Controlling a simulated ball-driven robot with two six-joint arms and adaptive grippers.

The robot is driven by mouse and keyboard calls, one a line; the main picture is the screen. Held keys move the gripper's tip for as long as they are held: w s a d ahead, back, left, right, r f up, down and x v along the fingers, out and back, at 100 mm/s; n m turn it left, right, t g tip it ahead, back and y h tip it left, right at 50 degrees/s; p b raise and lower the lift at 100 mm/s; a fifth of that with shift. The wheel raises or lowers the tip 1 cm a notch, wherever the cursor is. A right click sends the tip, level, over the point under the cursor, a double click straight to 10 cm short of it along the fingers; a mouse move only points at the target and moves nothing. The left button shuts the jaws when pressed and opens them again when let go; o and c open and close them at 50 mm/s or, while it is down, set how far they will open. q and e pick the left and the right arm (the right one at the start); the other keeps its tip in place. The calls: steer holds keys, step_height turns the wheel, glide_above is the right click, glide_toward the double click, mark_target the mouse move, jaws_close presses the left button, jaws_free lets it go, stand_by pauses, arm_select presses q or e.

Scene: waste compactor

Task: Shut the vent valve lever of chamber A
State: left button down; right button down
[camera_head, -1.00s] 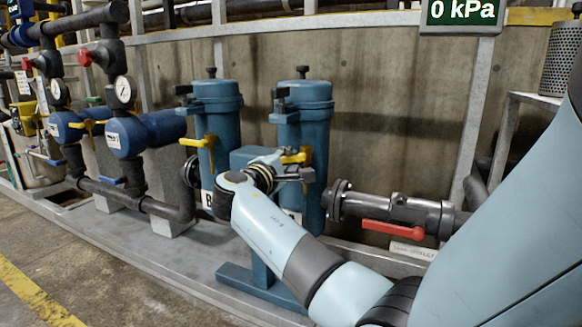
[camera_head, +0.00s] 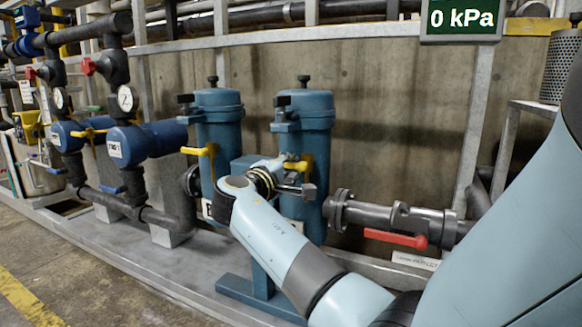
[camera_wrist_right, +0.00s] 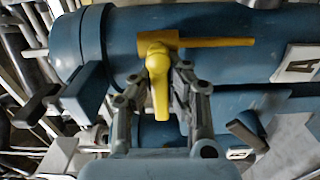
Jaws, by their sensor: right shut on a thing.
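Chamber A (camera_head: 312,125) is the right one of two upright blue cylinders. Its yellow vent valve lever (camera_head: 298,166) sticks out from the chamber's side in the head view. In the right wrist view the lever (camera_wrist_right: 160,88) lies between the two fingers of my right gripper (camera_wrist_right: 157,95), which is shut on it. A yellow bar (camera_wrist_right: 220,42) runs along the chamber there, towards the white A label (camera_wrist_right: 302,58). In the head view my right gripper (camera_head: 300,188) is at the lever, partly hidden by its wrist. My left gripper is not in view.
Chamber B (camera_head: 214,120) with a similar yellow lever (camera_head: 198,151) stands to the left. A pipe with a red lever (camera_head: 395,238) is at right. A display (camera_head: 461,18) reads 0 kPa. Blue valves and gauges stand at left; bare floor (camera_head: 90,290) lies in front.

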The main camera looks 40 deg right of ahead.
steer(key=c, duration=1.3)
jaws_free()
steer(key=shift+a, duration=0.1)
steer(key=shift+o, duration=0.2)
steer(key=shift+s+a+f, duration=0.1)
steer(key=shift+s+a, duration=0.05)
steer(key=shift+a, duration=0.15)
steer(key=v, duration=0.7)
